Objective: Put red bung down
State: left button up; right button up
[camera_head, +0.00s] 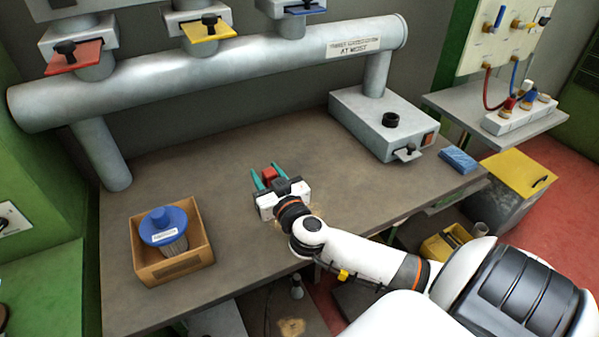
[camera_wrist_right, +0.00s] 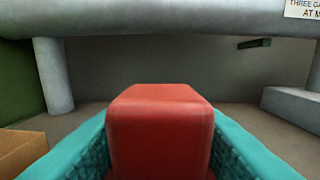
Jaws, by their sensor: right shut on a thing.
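The red bung (camera_head: 269,174) is a small red block with rounded edges, between the teal fingers of my right gripper (camera_head: 270,176) over the middle of the workbench (camera_head: 220,180). In the right wrist view the red bung (camera_wrist_right: 162,130) fills the lower middle, with a teal finger of the right gripper (camera_wrist_right: 160,150) on each side. The gripper is shut on it. The bung's underside is hidden, so I cannot tell whether it touches the bench. My left gripper is not in view.
A cardboard box (camera_head: 195,262) holding a blue-topped container (camera_head: 164,226) stands at the bench's left. A grey metal box (camera_head: 375,123) and a blue sponge-like block (camera_head: 458,160) are at the right. A large grey pipe (camera_head: 220,66) runs above the back. Bench around the gripper is clear.

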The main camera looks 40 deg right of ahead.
jog(key=shift+w+d+f, duration=0.15)
jog(key=shift+d, duration=0.3)
jog(key=shift+w+d+f, duration=0.1)
jog(key=shift+d, duration=0.3)
notch_tip(320, 180, down, 4)
jog(key=shift+f+b, duration=0.25)
jog(key=shift+b, duration=1)
notch_tip(320, 180, down, 4)
jog(key=shift+f+b, duration=0.2)
jog(key=shift+b, duration=1)
jog(key=o, duration=0.9)
jog(key=shift+f, duration=0.1)
jog(key=shift+o, duration=0.3)
